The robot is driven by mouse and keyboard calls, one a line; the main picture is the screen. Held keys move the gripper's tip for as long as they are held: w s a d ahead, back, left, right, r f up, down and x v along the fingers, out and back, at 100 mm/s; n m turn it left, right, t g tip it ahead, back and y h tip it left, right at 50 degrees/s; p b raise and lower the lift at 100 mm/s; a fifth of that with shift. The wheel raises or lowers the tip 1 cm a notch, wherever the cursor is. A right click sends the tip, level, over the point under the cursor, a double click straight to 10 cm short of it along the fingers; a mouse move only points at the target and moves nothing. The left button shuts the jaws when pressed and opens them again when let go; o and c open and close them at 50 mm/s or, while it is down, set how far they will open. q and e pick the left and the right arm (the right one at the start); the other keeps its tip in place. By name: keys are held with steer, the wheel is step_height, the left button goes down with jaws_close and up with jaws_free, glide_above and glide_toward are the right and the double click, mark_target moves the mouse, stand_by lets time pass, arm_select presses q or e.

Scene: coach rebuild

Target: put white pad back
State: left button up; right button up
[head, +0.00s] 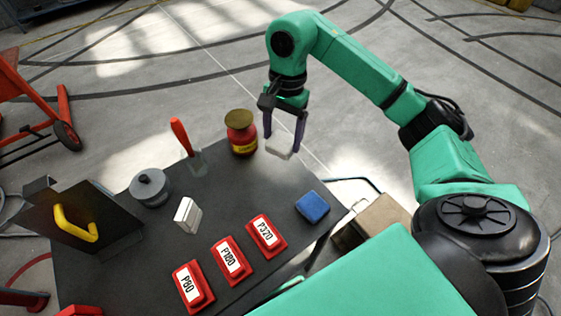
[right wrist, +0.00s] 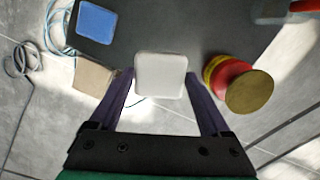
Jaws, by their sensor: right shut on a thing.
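The white pad (head: 279,148) is held between the fingertips of my right gripper (head: 283,140), above the far edge of the dark table. It also shows between the purple fingers in the right wrist view (right wrist: 160,75). My right gripper is shut on it. A blue pad (head: 312,207) lies on the table near its right edge, and shows in the right wrist view (right wrist: 96,23) at top left. My left gripper is not in view.
On the table (head: 150,215) stand a red jar (head: 241,138) with a brown-gold lid, a red-handled scraper (head: 185,142), a grey round pot (head: 149,187), a white block (head: 187,215), and red blocks labelled P80 (head: 192,287), P180 (head: 231,260) and P320 (head: 266,235). A cardboard box (head: 376,218) stands beyond the right edge.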

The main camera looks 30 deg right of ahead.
step_height(320, 180, down, 10)
steer(key=shift+f+p, duration=0.1)
steer(key=shift+p, duration=0.5)
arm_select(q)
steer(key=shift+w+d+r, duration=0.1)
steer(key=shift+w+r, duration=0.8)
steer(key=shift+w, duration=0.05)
arm_select(e)
steer(key=o, duration=1)
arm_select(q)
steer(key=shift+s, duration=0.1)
arm_select(e)
steer(key=shift+w, duration=0.15)
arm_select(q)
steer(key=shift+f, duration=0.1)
arm_select(e)
steer(key=r, duration=0.4)
steer(key=d+r+b, duration=0.1)
steer(key=r, duration=0.3)
steer(key=r+b, duration=0.1)
steer(key=r, duration=0.3)
steer(key=shift+w+d, duration=0.15)
steer(key=shift+w, duration=0.2)
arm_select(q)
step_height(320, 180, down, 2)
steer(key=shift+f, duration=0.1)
